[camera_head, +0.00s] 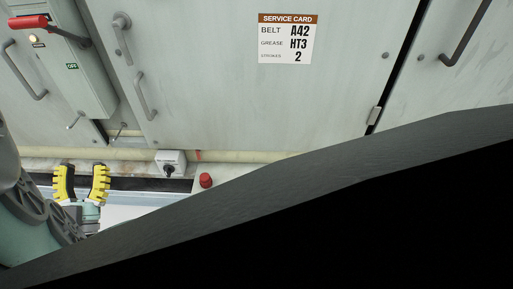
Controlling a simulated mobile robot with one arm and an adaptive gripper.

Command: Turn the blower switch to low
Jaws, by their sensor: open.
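A small grey box with a dark rotary knob (171,162) sits low on the unit, below the large door panel. It looks like the blower switch, but its markings are too small to read, so I cannot tell its setting. My gripper (82,170) has yellow-padded fingers spread apart with nothing between them. It is at the lower left, to the left of the switch box and apart from it in the picture.
A red button (205,180) stands right of the switch box. A grey disconnect box (72,75) with a red handle (30,22) is at upper left. A service card (288,38) is on the door panel (225,95). A large dark shape covers the lower right.

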